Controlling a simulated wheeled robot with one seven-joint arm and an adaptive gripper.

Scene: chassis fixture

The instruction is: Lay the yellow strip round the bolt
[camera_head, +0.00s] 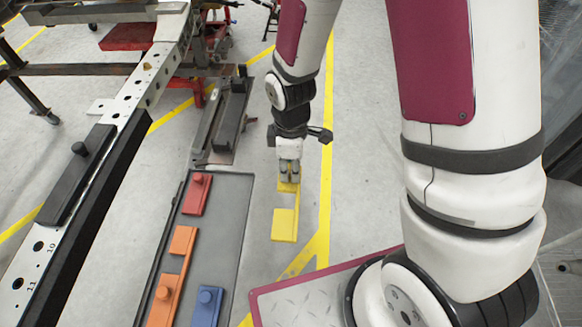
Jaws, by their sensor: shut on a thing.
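My gripper (290,177) is shut on one end of the yellow strip (284,224), right of the grey tray. The strip extends from the fingertips toward the bottom of the picture, with a cut-out on its left side. It appears to be held above the floor, but its height is hard to tell. The fingers hide part of its upper end. A dark upright stub (80,150), perhaps the bolt, stands on a black block on the perforated rail at left. My gripper and the strip are well to the right of it.
The grey tray (225,215) holds a red piece (196,194), orange pieces (182,240) and a blue piece (207,307), each with a round knob. A dark fixture (232,118) lies behind it. The long rail (125,101) borders the left side.

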